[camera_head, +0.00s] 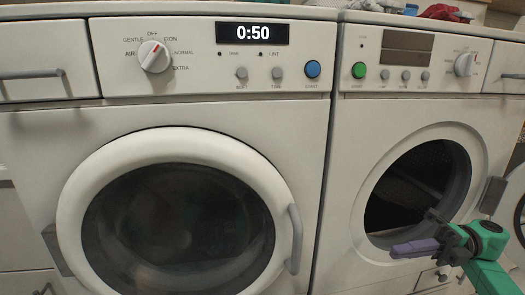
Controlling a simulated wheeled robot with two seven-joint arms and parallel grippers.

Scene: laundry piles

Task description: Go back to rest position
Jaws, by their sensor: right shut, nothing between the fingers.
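My right gripper (414,248), with purple fingers and a green and dark wrist, is at the lower right, in front of the lower part of the right machine's opening. Its fingers are shut with nothing between them, and they point left. My left gripper is not in view. The left machine (320,150) has its round door (75,205) shut, and dark contents show dimly behind the glass. Its display (252,34) reads 0:50. The right machine (345,190) has an open round drum opening (410,185) that looks dark inside.
The left door's handle (295,240) sticks out at its right side. A latch-like part (492,195) stands right of the right opening, and part of a round rim (520,215) shows at the right edge. Red cloth (440,11) lies on top at the back right.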

